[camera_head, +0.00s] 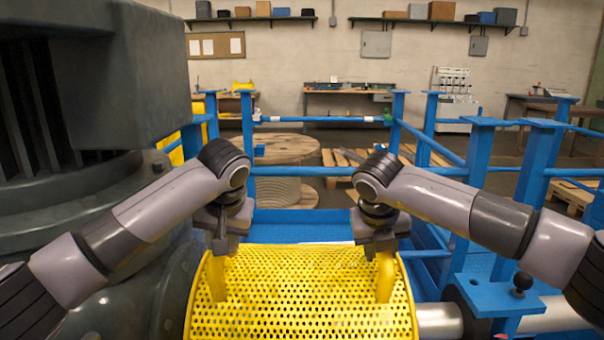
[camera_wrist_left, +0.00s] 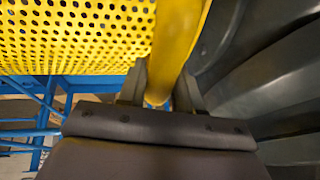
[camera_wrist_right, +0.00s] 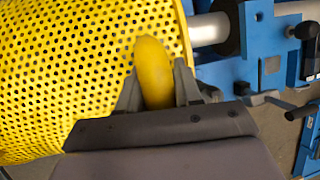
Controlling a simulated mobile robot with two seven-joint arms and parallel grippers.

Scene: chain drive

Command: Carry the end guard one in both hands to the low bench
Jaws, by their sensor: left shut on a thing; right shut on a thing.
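The end guard one (camera_head: 300,290) is a yellow perforated curved cover with a yellow handle at each side. It fills the bottom middle of the head view. My left gripper (camera_head: 220,248) is shut on its left handle; the left wrist view shows that handle (camera_wrist_left: 176,45) between the fingers (camera_wrist_left: 158,95). My right gripper (camera_head: 381,246) is shut on its right handle; the right wrist view shows that handle (camera_wrist_right: 153,72) between the fingers (camera_wrist_right: 157,95). I cannot tell from these frames whether the guard rests on anything. Which far bench is the low bench is not clear.
A large dark machine housing (camera_head: 110,80) stands close on the left. Blue rails and posts (camera_head: 480,190) stand ahead and right, with a metal shaft (camera_head: 438,319) by the guard's right edge. Beyond are a cable drum (camera_head: 287,148), pallets (camera_head: 345,160) and a workbench (camera_head: 345,90).

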